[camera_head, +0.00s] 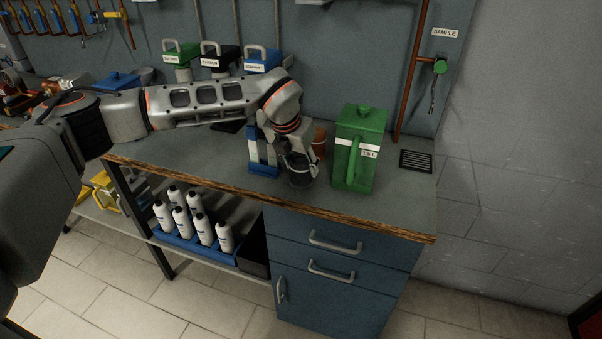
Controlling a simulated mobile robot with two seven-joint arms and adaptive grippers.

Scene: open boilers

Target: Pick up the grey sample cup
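The grey sample cup (300,179) looks dark and stands upright at the front of the workbench top, between a blue-and-white rack and a green can. My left gripper (297,158) points down at the cup's rim from above. Its fingers overlap the upper part of the cup, and I cannot tell whether they are closed on it. The fingertips are dark and partly hidden against the cup. My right gripper is not in view.
The green can (361,150) stands close on the cup's right, and the blue-and-white rack (263,168) close on its left. An orange-brown container (320,141) is just behind. The wooden bench edge (340,216) runs in front. A dark drain grate (416,160) lies at the right.

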